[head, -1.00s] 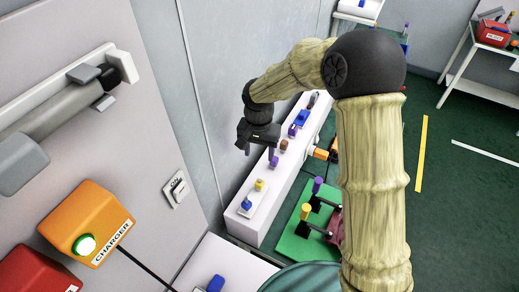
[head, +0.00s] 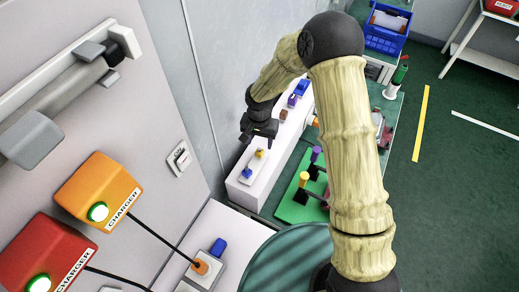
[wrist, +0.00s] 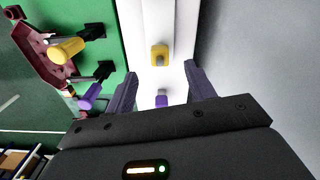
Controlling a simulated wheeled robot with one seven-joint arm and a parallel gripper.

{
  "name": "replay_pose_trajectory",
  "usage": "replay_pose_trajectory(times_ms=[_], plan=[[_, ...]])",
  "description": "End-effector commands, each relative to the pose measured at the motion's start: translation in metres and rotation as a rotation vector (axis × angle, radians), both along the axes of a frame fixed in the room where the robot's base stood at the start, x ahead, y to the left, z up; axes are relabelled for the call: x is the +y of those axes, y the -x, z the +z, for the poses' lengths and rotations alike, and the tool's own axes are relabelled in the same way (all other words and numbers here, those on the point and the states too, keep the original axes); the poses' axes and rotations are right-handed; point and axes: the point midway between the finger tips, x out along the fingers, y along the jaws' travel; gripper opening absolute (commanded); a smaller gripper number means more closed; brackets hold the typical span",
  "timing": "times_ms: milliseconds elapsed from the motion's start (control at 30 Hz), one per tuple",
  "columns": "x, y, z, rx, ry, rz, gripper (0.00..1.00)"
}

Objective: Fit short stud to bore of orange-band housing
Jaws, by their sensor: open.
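My gripper (head: 259,138) is open and empty above the white shelf, and its fingers also show in the wrist view (wrist: 160,75). In the wrist view a small purple-topped piece (wrist: 162,101) stands on the shelf between the fingers, with a visible gap on both sides. A yellow-topped piece (wrist: 159,52) stands farther up the picture. In the head view the yellow piece (head: 260,153) and a blue piece (head: 247,171) stand close together at the shelf's near end. I cannot tell which piece is the short stud or which has the orange band.
A green board (head: 293,208) beside the shelf carries dark holders with a yellow handle (wrist: 67,50) and a purple handle (wrist: 90,97). A dark red tray (wrist: 42,55) lies beyond. The wall (head: 215,80) runs close along the shelf. Chargers (head: 98,190) are at left.

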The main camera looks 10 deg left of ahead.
Motion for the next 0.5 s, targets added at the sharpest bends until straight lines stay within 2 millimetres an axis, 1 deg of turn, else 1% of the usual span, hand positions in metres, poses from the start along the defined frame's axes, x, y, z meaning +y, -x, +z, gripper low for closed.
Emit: replay_pose_trajectory(times_ms=[300, 500], plan=[[0.0, 0.001, -0.046, 0.003, 0.001, 0.001, 0.54], [0.0, 0.0, -0.067, 0.001, 0.0, 0.001, 0.54]])
